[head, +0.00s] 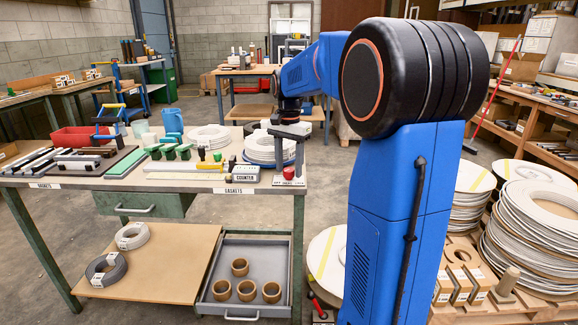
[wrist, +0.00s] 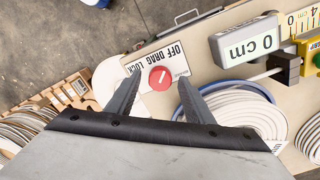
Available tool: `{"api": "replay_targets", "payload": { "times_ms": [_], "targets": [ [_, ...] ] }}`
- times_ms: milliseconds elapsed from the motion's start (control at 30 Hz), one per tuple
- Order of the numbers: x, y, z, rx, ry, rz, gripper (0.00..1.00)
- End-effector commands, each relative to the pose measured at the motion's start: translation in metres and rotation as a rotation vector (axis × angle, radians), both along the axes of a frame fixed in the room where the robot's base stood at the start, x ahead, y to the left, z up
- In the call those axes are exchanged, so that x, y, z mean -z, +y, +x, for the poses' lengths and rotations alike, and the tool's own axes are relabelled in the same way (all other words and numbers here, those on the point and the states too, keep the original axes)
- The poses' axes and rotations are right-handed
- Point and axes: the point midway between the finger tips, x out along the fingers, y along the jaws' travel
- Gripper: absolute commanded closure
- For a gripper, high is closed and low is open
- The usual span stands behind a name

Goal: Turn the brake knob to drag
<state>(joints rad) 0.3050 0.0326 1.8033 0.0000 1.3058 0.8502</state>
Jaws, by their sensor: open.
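The brake knob is a round red knob (wrist: 160,78) with a white pointer line, on a white plate (wrist: 143,64) marked OFF, DRAG and LOCK. The pointer line slants toward the lettered side; I cannot tell exactly which word it meets. In the head view the red knob (head: 289,173) is at the right end of the near table. My gripper (wrist: 158,90) is open, its two dark fingers on either side of the knob in the wrist view, with gaps visible. In the head view my gripper (head: 288,160) points down over the knob. Whether the fingertips reach knob height is unclear.
A counter box (wrist: 248,42) reading 0 cm stands beside the plate. A coil of white rings (wrist: 235,110) lies close to the right finger. The table's edge is near the knob. Stacked rings (head: 528,225) stand on a pallet at the right.

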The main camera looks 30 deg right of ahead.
Motion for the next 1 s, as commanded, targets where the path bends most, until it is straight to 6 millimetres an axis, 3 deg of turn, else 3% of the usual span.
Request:
{"api": "replay_targets", "payload": {
  "times_ms": [33,200,567,1000],
  "targets": [
    [-0.0001,0.0,0.0,0.0,0.0,0.0,0.52],
    [-0.0002,0.0,0.0,0.0,0.0,0.0,0.93],
    [-0.0005,0.0,0.0001,-0.042,0.0,0.0,0.93],
    [-0.0007,0.0003,0.0004,-0.353,-0.001,0.0,0.93]
  ]
}}
